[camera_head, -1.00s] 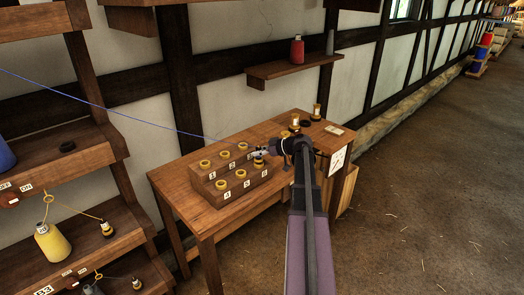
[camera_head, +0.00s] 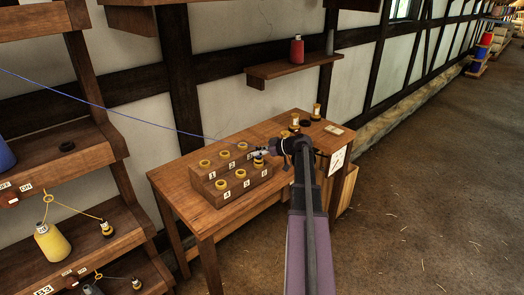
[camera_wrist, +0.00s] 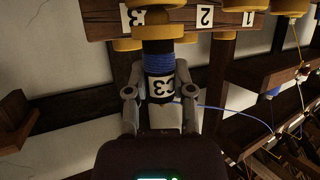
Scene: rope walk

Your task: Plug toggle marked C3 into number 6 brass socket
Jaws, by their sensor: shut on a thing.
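My gripper (camera_wrist: 160,95) is shut on the toggle marked C3 (camera_wrist: 161,88), which has a white label, a winding of blue thread and a yellow band at its end. In the head view my gripper (camera_head: 265,153) is at the right end of the stepped wooden socket block (camera_head: 228,194). The toggle's end lines up with the number 6 brass socket (camera_head: 258,164) at the right of the lower row. In the wrist view that socket (camera_wrist: 150,3) is cut off at the top edge. I cannot tell whether the toggle is seated in it or just above it.
Other brass sockets stand on both steps, labels 1, 2 and 3 on the upper face. The bench (camera_head: 187,182) also carries brass-topped bobbins (camera_head: 316,111) at the back right. A blue thread (camera_head: 100,103) runs left across the shelf rack (camera_head: 100,140).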

